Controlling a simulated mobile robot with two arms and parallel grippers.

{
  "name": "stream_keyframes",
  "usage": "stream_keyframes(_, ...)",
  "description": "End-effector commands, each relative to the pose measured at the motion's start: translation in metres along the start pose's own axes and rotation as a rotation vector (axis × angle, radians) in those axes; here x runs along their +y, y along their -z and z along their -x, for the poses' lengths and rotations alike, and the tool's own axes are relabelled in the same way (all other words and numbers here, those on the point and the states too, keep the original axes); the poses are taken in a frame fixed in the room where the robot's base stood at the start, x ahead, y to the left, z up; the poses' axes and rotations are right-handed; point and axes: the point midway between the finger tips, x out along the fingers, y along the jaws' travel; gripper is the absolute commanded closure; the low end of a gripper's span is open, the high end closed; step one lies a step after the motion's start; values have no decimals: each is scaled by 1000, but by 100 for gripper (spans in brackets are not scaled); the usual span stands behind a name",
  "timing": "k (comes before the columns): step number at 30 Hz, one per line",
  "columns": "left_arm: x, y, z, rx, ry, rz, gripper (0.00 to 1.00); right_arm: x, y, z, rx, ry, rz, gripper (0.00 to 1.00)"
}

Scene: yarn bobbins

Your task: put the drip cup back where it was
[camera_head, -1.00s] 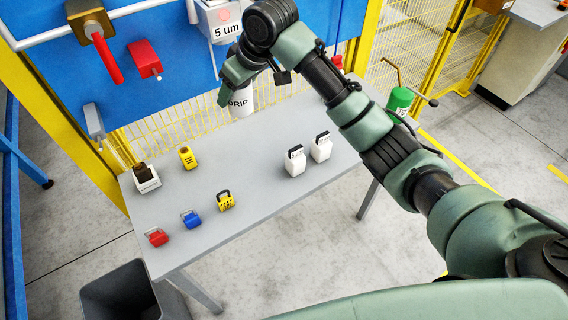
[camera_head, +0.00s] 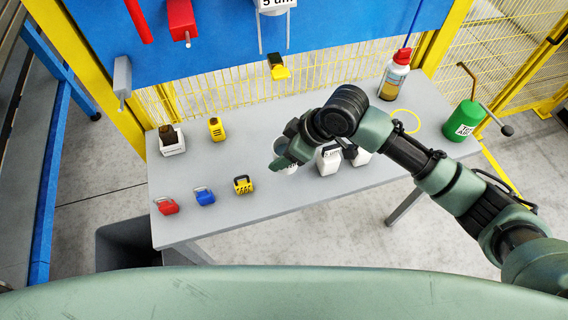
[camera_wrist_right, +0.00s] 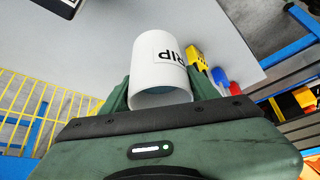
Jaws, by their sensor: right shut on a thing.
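The drip cup is a white cylinder with dark "DRIP" lettering, partly visible in the wrist view (camera_wrist_right: 162,62). My right gripper (camera_wrist_right: 160,95) is shut on it, one finger on each side. In the head view the right gripper (camera_head: 285,158) is low over the middle of the grey table (camera_head: 300,205), and only part of the cup (camera_head: 288,170) shows behind it. I cannot tell whether the cup touches the tabletop. My left gripper is not in view.
Two white containers (camera_head: 328,163) stand just right of the gripper. A yellow padlock (camera_head: 242,185), a blue one (camera_head: 204,196) and a red one (camera_head: 167,206) lie left. A spray bottle (camera_head: 393,78), yellow ring (camera_head: 405,121) and green can (camera_head: 464,121) are at the right.

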Motion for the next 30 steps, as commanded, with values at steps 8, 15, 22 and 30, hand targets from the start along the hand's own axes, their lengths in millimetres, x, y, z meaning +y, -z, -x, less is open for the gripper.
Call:
stream_keyframes(8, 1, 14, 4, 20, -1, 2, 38, 0, -16, -29, 1, 0, 0, 80)
stream_keyframes(15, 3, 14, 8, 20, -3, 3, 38, 0, -33, -59, 0, 1, -1, 80)
stream_keyframes(22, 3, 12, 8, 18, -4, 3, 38, 0, -37, -65, 2, -1, 2, 80)
stream_keyframes(30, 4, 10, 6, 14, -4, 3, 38, 0, -39, -69, 2, -1, 1, 80)
